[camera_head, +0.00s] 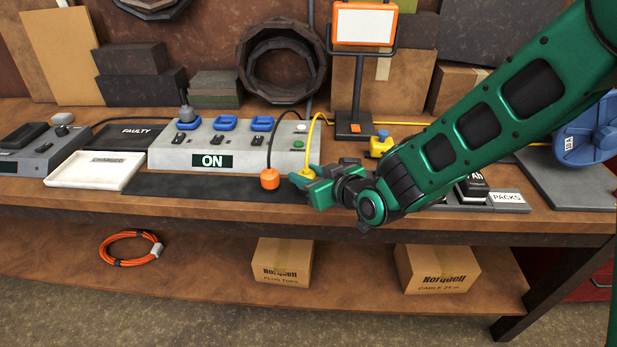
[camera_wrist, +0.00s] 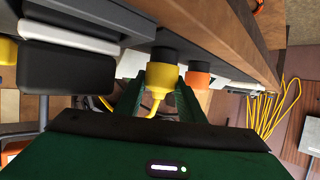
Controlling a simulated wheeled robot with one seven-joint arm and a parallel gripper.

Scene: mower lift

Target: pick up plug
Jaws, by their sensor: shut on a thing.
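A yellow plug (camera_head: 308,173) with a yellow cord is at the front right of the grey power strip (camera_head: 300,158). My gripper (camera_head: 303,181) is shut on it, over the bench's front part. In the wrist view the yellow plug (camera_wrist: 160,74) sits between my two green fingers (camera_wrist: 160,95), its dark end pointing away from my palm. An orange plug (camera_head: 269,179) with a dark cord is just left of my gripper. It also shows beside the right finger in the wrist view (camera_wrist: 197,78). My fingers partly hide the yellow plug in the head view.
The power strip carries blue sockets, switches and an "ON" label. A white tray (camera_head: 75,183) and a black "FAULTY" tray (camera_head: 122,137) stand left. A lamp on a stand (camera_head: 355,120) is behind, with another yellow plug (camera_head: 381,146) near it.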

